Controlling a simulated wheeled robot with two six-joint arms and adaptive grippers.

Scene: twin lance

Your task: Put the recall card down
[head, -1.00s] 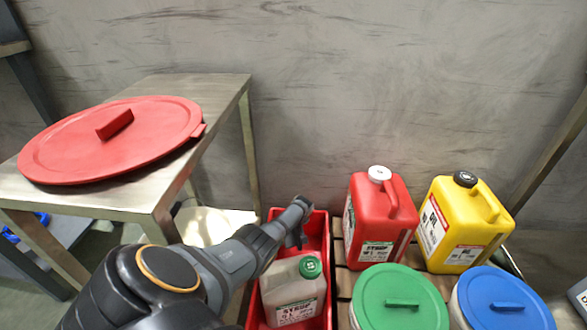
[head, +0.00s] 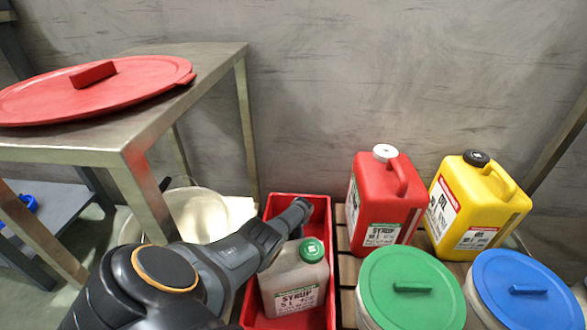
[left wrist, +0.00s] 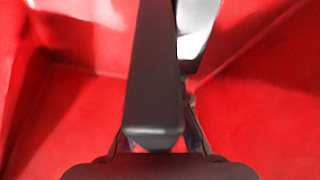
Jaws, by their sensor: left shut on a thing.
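My left gripper (head: 298,222) reaches down into the red crate (head: 325,215), behind the syrup jug (head: 296,278) with its green cap. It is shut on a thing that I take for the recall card. In the left wrist view a pale sliver (left wrist: 197,30) shows beside a dark bar, with red crate walls around. I cannot tell whether the sliver is the card. The card's face is hidden, and I cannot tell whether it touches the crate floor. My right gripper is not in view.
A red jug (head: 385,205) and a yellow jug (head: 470,210) stand right of the crate, behind a green-lidded bucket (head: 410,300) and a blue-lidded bucket (head: 522,295). A metal table (head: 205,75) holds a red lid (head: 100,95) at left. A pale round tub (head: 196,212) is under it.

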